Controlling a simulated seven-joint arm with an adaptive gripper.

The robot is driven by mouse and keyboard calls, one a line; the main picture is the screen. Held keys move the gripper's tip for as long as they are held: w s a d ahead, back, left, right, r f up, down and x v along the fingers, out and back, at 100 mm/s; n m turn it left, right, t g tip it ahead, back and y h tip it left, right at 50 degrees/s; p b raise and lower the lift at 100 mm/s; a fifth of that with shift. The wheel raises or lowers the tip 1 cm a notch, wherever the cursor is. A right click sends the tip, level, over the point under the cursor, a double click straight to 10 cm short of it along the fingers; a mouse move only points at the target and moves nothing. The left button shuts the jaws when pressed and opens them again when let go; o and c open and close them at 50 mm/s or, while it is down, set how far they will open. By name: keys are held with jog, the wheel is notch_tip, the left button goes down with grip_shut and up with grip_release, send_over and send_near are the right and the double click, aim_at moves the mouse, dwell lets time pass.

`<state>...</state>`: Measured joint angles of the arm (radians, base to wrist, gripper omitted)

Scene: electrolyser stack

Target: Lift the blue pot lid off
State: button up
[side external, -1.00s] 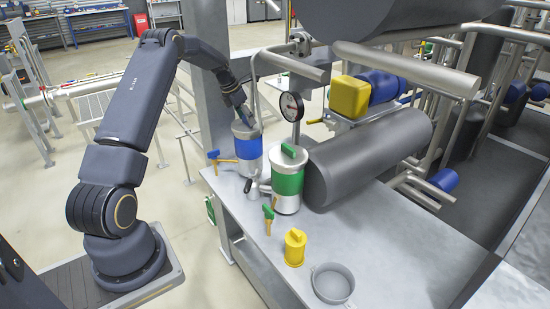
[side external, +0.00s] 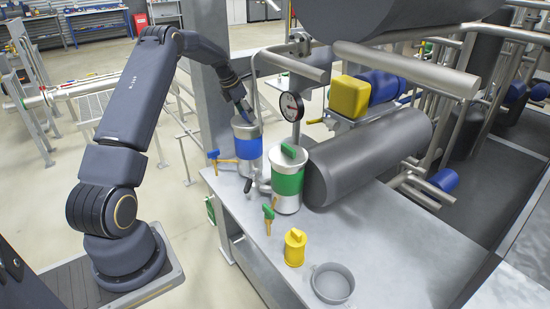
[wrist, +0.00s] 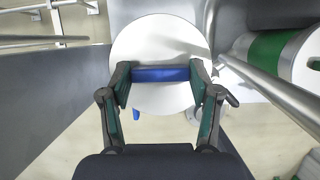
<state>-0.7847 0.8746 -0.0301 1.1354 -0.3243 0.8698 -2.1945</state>
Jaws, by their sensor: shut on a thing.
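The blue-banded pot (side external: 249,149) stands upright on the bench near its left edge, behind the green-banded pot. Its lid is a pale round disc with a straight blue handle; in the wrist view the lid (wrist: 160,42) fills the upper middle. My gripper (side external: 243,110) is above this pot, pointing down. In the wrist view its two fingers (wrist: 160,82) are on either end of the blue handle (wrist: 160,74), shut on it. The lid appears to sit on the pot's rim; I cannot see any gap. The pot body is hidden beneath the lid in the wrist view.
The green-banded pot (side external: 288,182) stands close in front, to the right. A pressure gauge (side external: 291,107) and pipes are close on the right. A yellow canister (side external: 295,247) and an open grey pan (side external: 332,284) stand nearer. The bench's right front (side external: 410,250) is clear.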

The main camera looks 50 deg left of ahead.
jog(key=shift+r, duration=0.4)
jog(key=shift+r, duration=0.1)
jog(key=shift+r, duration=1.9)
